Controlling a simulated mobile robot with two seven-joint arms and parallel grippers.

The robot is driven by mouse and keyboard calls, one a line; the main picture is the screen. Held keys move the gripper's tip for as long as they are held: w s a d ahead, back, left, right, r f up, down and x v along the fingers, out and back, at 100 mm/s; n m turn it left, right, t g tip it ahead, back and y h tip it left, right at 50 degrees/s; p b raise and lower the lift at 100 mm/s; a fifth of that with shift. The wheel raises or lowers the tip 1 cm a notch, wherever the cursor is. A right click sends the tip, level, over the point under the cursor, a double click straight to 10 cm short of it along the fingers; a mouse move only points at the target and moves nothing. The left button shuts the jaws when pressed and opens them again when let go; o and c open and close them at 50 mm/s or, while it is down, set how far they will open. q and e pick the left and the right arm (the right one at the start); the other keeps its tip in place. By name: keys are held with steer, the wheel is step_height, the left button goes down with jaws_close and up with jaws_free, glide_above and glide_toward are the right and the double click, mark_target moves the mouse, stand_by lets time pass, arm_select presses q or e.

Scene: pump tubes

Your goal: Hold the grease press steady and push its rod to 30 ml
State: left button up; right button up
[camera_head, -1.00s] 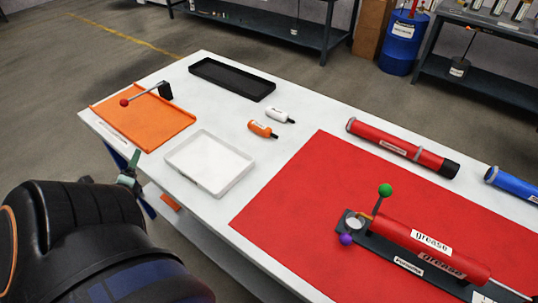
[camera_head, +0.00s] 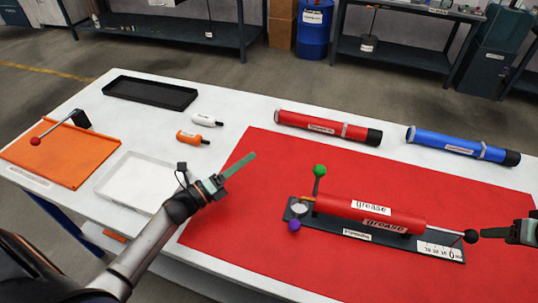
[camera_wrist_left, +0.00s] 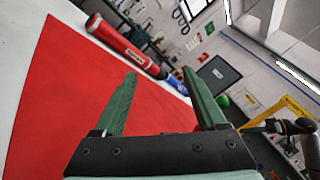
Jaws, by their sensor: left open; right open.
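The grease press (camera_head: 370,213) is a red cylinder labelled "grease" on a black base, lying on the red mat (camera_head: 240,220) in the head view. Its left end has a round gauge, a green ball on a stalk and a purple ball. Its rod ends in a black ball (camera_head: 471,237) at the right, above a white scale (camera_head: 440,250). My left gripper (camera_head: 238,167) is open and empty, left of the press; its green fingers also show in the left wrist view (camera_wrist_left: 160,105). My right gripper (camera_head: 530,232) is partly cut off at the right edge, just right of the black ball, and open.
A red tube (camera_head: 328,128) and a blue tube (camera_head: 462,145) lie behind the press. The mat between the left gripper and the press is clear.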

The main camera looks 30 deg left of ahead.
mark_target(320, 169)
arm_select(q)
steer(key=d+r+m+g+h, duration=0.1)
steer(key=d+m+g+h, duration=0.2)
steer(key=d+m+g, duration=0.2)
steer(key=w+d+r+m+g+h, duration=0.1)
steer(key=d+r+m+g+h, duration=0.1)
steer(key=d+m+g, duration=0.4)
steer(key=d+r+m+g+h, duration=0.1)
steer(key=d+m+g+h, duration=0.4)
steer(key=d+m, duration=0.4)
steer(key=shift+w+r+m+g, duration=0.2)
steer(key=shift+m+g, duration=0.05)
steer(key=shift+m, duration=0.5)
steer(key=shift+w+r+m+g, duration=0.15)
steer(key=shift+r+m+g, duration=0.1)
steer(key=shift+m, duration=0.5)
jaws_close()
arm_select(e)
steer(key=shift+o, duration=0.2)
